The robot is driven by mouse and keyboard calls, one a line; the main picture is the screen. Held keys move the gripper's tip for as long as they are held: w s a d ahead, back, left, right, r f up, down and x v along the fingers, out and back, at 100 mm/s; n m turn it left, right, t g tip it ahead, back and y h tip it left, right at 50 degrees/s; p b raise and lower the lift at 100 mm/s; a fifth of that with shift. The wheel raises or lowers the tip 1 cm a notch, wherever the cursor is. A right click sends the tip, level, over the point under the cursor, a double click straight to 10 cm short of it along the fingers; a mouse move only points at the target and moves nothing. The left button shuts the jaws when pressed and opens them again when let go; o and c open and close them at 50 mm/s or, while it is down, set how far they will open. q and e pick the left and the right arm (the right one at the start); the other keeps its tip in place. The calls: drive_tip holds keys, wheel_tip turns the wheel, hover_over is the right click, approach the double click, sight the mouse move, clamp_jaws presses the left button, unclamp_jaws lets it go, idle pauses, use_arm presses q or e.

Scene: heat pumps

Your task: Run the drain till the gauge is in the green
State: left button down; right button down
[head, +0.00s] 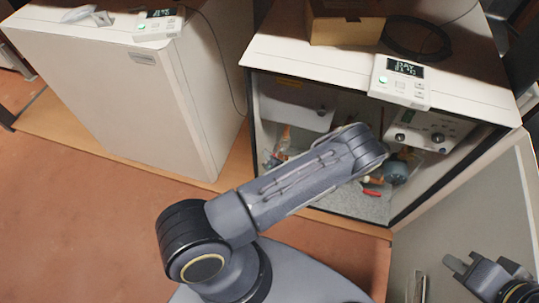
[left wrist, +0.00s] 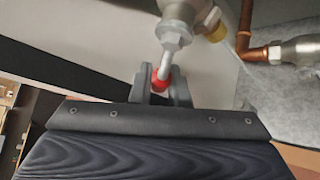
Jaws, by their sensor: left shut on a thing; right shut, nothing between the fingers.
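In the left wrist view my left gripper (left wrist: 161,88) is shut on the red-tipped drain handle (left wrist: 160,77). The handle's pale metal stem joins a grey metal valve body (left wrist: 182,20). In the head view my left arm reaches into the open cabinet and hides its gripper and most of that valve. A control panel with dark knobs (head: 433,136) shows inside the cabinet at the right. I cannot make out a gauge face or its needle in either view. My right gripper (head: 456,268) is shut and empty near the open door at the lower right.
Copper pipe (left wrist: 258,54) runs beside the valve. A red object (head: 371,192) lies low in the cabinet. A cardboard box (head: 345,28) and a thermostat display (head: 402,80) are on top. A closed white cabinet (head: 110,95) stands left; the open door (head: 515,225) bounds the right.

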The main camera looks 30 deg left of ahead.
use_arm(q)
drive_tip(key=c, duration=1.4)
unclamp_jaws()
drive_tip(key=shift+p+v, duration=0.85)
drive_tip(key=shift+v, duration=3.1)
